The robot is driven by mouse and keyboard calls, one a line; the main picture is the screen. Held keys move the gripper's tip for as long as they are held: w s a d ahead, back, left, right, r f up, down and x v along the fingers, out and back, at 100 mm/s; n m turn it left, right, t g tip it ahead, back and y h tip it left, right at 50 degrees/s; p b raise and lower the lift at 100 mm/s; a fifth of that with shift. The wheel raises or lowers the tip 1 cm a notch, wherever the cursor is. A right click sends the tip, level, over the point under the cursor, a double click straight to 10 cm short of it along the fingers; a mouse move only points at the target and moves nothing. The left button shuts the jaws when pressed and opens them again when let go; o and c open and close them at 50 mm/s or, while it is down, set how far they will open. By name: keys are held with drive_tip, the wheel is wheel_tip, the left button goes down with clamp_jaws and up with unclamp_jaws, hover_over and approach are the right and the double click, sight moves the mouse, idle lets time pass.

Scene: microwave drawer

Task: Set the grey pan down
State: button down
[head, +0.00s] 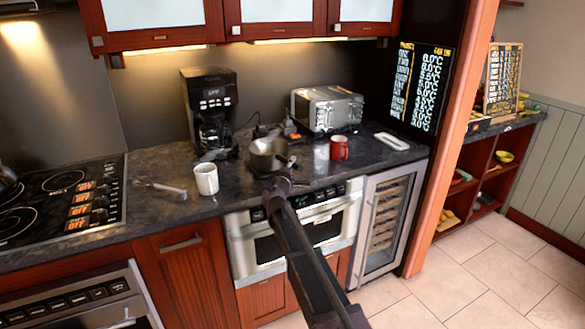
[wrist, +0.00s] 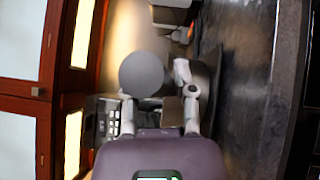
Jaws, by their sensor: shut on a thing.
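The grey pan (head: 266,158) is at the middle of the dark counter (head: 235,200), between a white mug and a red mug. My gripper (head: 278,184) is on its front side, at the end of my arm reaching in from below. The wrist view is turned sideways; my gripper's two fingers (wrist: 187,87) show there with a round grey shape (wrist: 143,72), likely the pan, just beyond. My gripper is shut on the pan. The grip itself is partly hidden, and I cannot tell whether the pan's base touches the counter.
A white mug (head: 206,179) stands left of the pan and a red mug (head: 339,148) right of it. Behind are a coffee maker (head: 211,108) and a toaster (head: 327,108). The cooktop (head: 63,200) is at far left. Cabinets (head: 275,20) hang above.

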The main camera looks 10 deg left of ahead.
drive_tip(key=shift+f, duration=0.1)
drive_tip(key=shift+c, duration=2.1)
unclamp_jaws()
drive_tip(key=shift+s, duration=0.1)
drive_tip(key=b+v, duration=0.1)
drive_tip(key=v, duration=1.1)
